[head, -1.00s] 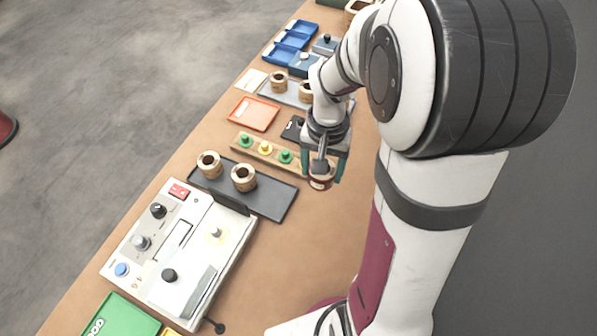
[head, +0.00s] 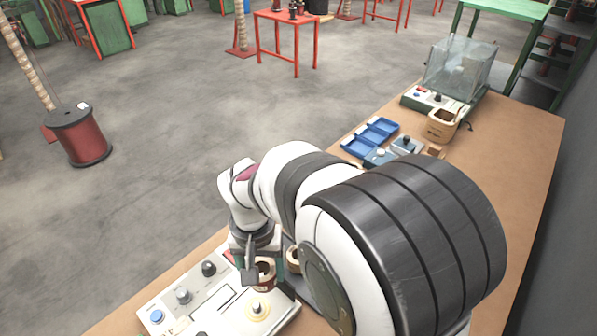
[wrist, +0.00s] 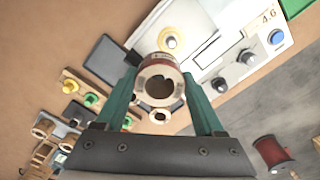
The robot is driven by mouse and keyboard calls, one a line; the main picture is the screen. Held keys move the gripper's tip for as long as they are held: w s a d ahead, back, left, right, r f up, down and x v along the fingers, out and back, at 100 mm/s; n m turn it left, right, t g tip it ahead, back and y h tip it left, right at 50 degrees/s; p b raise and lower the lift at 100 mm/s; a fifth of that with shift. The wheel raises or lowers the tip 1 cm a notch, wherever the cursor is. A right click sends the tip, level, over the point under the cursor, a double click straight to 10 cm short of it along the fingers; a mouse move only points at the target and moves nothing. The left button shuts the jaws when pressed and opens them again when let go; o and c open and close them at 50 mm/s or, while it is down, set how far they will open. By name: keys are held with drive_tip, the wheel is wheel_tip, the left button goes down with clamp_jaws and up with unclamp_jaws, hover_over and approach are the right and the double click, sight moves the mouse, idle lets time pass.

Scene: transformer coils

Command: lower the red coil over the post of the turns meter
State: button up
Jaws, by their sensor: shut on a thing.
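My gripper (head: 266,270) is shut on the red coil (head: 264,284), a wooden ring with a dark red band. The wrist view shows the coil (wrist: 156,64) between the two teal fingers, its bore facing the camera. The white turns meter (head: 222,291) lies below. Its post (head: 257,306) stands on a pale yellow disc, a little nearer the bottom of the head view than the coil. In the wrist view the post (wrist: 171,42) shows just beyond the coil's upper edge. The coil appears above the meter, apart from the post and not lined up with it.
A dark tray (wrist: 105,62) and a peg strip (wrist: 104,108) lie beside the meter. Blue trays (head: 370,136) and a clear-covered unit (head: 460,66) stand farther along the bench.

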sight(256, 305)
drive_tip(key=shift+s+a+f, duration=0.9)
drive_tip(key=shift+a+f, duration=0.15)
drive_tip(key=shift+f, duration=0.1)
wheel_tip(256, 305, down, 4)
drive_tip(key=shift+a+r, duration=0.1)
drive_tip(key=shift+r, duration=0.05)
drive_tip(key=shift+f, duration=0.4)
drive_tip(key=shift+s+f, duration=0.1)
drive_tip(key=shift+f, duration=1.3)
drive_tip(key=o, duration=1.6)
drive_tip(key=shift+c, duration=0.2)
